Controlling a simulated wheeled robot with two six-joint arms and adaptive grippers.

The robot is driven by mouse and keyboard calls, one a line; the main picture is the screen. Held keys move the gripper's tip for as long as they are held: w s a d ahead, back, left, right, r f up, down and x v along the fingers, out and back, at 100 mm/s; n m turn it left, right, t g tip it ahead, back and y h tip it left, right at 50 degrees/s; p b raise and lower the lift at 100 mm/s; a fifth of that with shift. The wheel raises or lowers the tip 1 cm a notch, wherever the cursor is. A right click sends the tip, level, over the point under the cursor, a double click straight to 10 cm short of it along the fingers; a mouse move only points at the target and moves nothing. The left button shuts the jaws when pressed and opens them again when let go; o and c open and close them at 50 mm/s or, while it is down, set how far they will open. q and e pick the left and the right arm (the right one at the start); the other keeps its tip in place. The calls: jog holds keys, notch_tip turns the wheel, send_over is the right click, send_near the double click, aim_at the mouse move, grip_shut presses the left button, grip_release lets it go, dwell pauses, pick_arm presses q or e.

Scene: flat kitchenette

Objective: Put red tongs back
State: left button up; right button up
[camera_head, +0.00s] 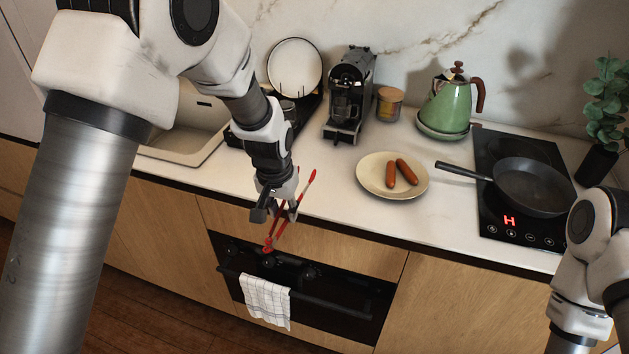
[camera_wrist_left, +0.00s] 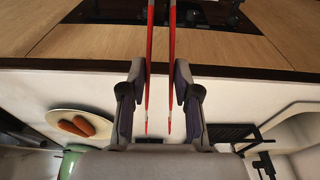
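The red tongs (camera_head: 308,184) are in my left gripper (camera_head: 284,212), at the front edge of the counter left of the plate. One end reaches up over the counter and the other hangs down in front of the oven. In the left wrist view the two red arms of the tongs (camera_wrist_left: 172,45) pass between the fingers of my left gripper (camera_wrist_left: 160,85), which is closed against them from both sides. My right arm shows at the right edge, but its gripper is out of frame.
A plate (camera_head: 365,185) with two sausages (camera_head: 406,172) lies right of the tongs. A black pan (camera_head: 533,187) stands on the lit cooktop (camera_head: 488,150). A green kettle (camera_head: 446,104), coffee machine (camera_head: 350,88), jar (camera_head: 389,104) and dish rack (camera_head: 304,108) line the back. A towel (camera_head: 266,300) hangs from the oven.

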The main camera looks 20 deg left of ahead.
aim_at(311, 177)
pick_arm(q)
jog(key=w+p, duration=0.1)
jog(key=w, duration=0.3)
jog(key=w+d+p, duration=0.1)
jog(key=w, duration=0.3)
jog(key=w+d+f+p, duration=0.1)
jog(key=w, duration=0.3)
jog(key=shift+w+d+f, duration=0.1)
jog(key=shift+w, duration=0.05)
jog(key=shift+w+f+p, duration=0.2)
jog(key=shift+p, duration=0.25)
jog(key=f, duration=0.1)
jog(key=f+p, duration=0.1)
jog(key=f, duration=0.1)
jog(key=shift+s+d, duration=0.1)
jog(key=shift+s, duration=0.1)
jog(key=shift+w, duration=0.1)
jog(key=shift+o, duration=0.8)
jog(key=shift+f, duration=0.1)
jog(key=o, duration=0.4)
